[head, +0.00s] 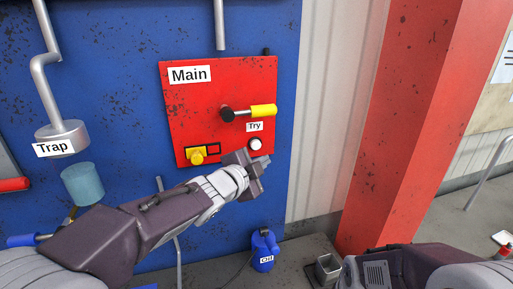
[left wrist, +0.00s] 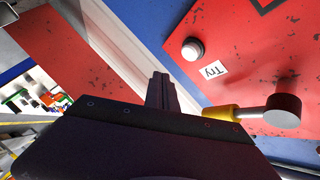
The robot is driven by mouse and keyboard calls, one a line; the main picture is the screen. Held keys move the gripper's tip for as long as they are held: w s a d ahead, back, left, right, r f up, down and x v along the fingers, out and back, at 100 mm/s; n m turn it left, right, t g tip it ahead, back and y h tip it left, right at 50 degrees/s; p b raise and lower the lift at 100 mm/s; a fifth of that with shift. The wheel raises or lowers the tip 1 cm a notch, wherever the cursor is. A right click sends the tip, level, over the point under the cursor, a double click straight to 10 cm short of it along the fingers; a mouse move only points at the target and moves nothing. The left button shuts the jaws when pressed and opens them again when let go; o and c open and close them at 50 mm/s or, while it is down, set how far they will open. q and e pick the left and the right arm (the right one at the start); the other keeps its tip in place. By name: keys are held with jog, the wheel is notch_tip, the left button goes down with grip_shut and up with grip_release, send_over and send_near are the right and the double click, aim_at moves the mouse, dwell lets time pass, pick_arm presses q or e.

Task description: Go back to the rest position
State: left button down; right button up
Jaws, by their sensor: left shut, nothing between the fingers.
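My left gripper (head: 262,162) is shut and empty in front of the lower right of the red Main panel (head: 195,120). It is close to the white Try button (head: 255,144); I cannot tell whether they touch in the head view. In the left wrist view the shut fingers (left wrist: 161,82) stand apart from the Try button (left wrist: 192,48). The switch handle with a yellow grip (head: 263,111) points right; it also shows in the left wrist view (left wrist: 220,114). My right arm shows at the lower right, but its gripper is out of view.
A yellow knob (head: 196,155) sits at the panel's lower left. A grey trap (head: 62,137) with a pipe and a bluish cup (head: 82,184) are at the left. A red post (head: 400,120) stands at the right. A blue oil can (head: 264,250) is on the floor.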

pick_arm(q)
jog(key=s+a+f+n+g+y+b, duration=0.25)
jog(key=a+f+b, duration=0.35)
jog(key=f, duration=0.7)
jog(key=s+a+f+n+g+y+b, duration=0.1)
jog(key=a+f+n+y+b, duration=0.25)
jog(key=a+f, duration=0.6)
jog(key=s+f+n+g+b, duration=0.1)
jog(key=s+f+n+g, duration=0.2)
jog(key=s+f, duration=0.3)
jog(key=s+a+f+n+g, duration=0.1)
jog(key=s+f+n+g, duration=0.2)
jog(key=s+f, duration=0.4)
jog(key=s+f+n+g+b, duration=0.1)
jog(key=s+f+n+g, duration=0.2)
jog(key=s+f+n, duration=0.2)
jog(key=shift+s+a+f+y+b, duration=0.1)
jog(key=shift+s+f, duration=0.2)
jog(key=shift+s, duration=0.3)
jog(key=shift+s+a+f+y+b, duration=0.15)
jog(key=shift+s+f, duration=0.1)
jog(key=shift+s, duration=0.3)
jog(key=shift+s+a+f+y+b, duration=0.1)
jog(key=shift+s+f, duration=0.2)
jog(key=shift+s, duration=0.3)
jog(key=shift+a, duration=0.1)
